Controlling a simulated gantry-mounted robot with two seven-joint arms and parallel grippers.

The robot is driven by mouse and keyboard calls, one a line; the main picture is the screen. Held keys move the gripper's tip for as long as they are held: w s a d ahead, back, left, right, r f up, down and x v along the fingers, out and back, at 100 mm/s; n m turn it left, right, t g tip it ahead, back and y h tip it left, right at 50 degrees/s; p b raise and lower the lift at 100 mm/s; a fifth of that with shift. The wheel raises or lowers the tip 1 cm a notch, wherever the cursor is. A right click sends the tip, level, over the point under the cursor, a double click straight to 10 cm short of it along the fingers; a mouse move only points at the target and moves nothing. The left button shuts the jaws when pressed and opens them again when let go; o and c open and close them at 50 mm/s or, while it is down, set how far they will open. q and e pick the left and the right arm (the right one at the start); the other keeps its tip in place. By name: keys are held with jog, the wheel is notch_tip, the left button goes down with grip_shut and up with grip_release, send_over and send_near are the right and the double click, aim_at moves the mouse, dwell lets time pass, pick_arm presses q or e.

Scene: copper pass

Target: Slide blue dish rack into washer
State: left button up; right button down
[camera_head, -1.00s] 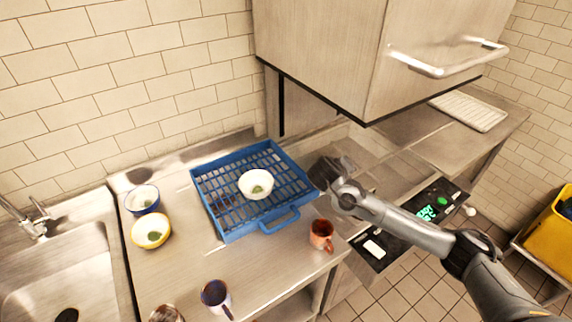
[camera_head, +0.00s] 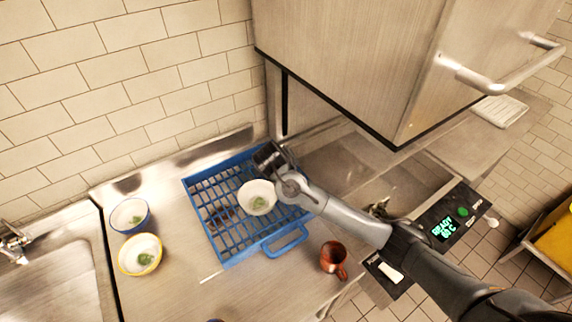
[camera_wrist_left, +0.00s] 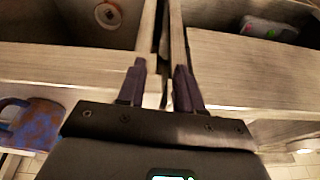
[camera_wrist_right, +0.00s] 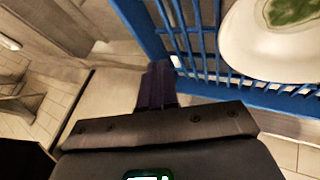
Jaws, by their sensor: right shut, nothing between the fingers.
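The blue dish rack (camera_head: 229,250) lies on the steel counter just left of the washer. It holds a white bowl (camera_head: 258,197) with a green scrap in it. The washer's hood (camera_head: 350,60) is raised, with open space below it over the steel bed (camera_head: 345,160). My right gripper (camera_head: 266,154) is shut and empty at the rack's far right corner, above or beside its rim; touching cannot be told. In the right wrist view its fingers (camera_wrist_right: 158,70) are together near the blue rack wall (camera_wrist_right: 140,25). My left gripper (camera_wrist_left: 160,68) is open and empty, below counter level.
A blue-rimmed bowl (camera_head: 130,215) and a yellow bowl (camera_head: 139,255) stand left of the rack. A reddish-brown mug (camera_head: 333,258) stands close to the rack's front right. A control panel (camera_head: 450,223) is on the washer's front. The sink (camera_head: 60,285) is at far left.

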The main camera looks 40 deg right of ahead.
jog(key=x, duration=0.7)
jog(key=shift+d+f, duration=0.25)
jog(key=shift+f, duration=0.1)
jog(key=shift+w, duration=0.1)
jog(key=shift+f, duration=0.1)
